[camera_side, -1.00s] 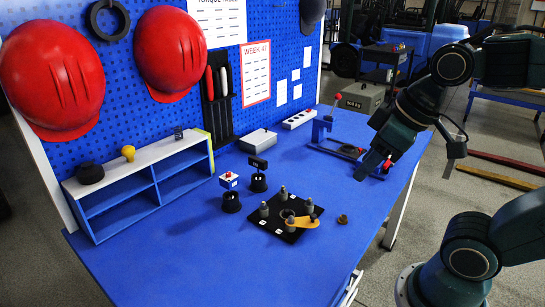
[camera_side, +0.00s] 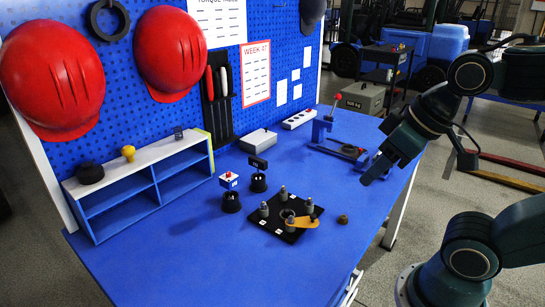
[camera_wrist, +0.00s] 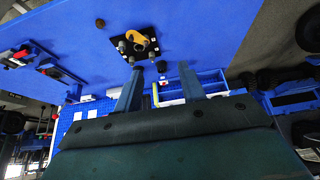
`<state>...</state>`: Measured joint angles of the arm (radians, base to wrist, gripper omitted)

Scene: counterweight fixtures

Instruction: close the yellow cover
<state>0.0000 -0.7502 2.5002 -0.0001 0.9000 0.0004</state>
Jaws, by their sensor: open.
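The yellow cover (camera_side: 306,221) is a flat, rounded piece on a black plate (camera_side: 291,236) on the blue bench. It reaches past the plate's right side, and a round opening (camera_side: 287,213) shows uncovered beside it. Several grey posts stand on the plate around it. The wrist view shows the cover (camera_wrist: 136,36) near the top centre, beyond my fingers. My gripper (camera_side: 372,172) is in the air to the right of the plate, clear of the cover. In the wrist view, my gripper (camera_wrist: 160,88) has its two fingers apart with nothing held.
A small brown knob (camera_side: 342,219) sits right of the plate. A blue clamp fixture (camera_side: 335,145) with a red knob is behind. A shelf (camera_side: 140,185) stands at left. The front of the bench is clear.

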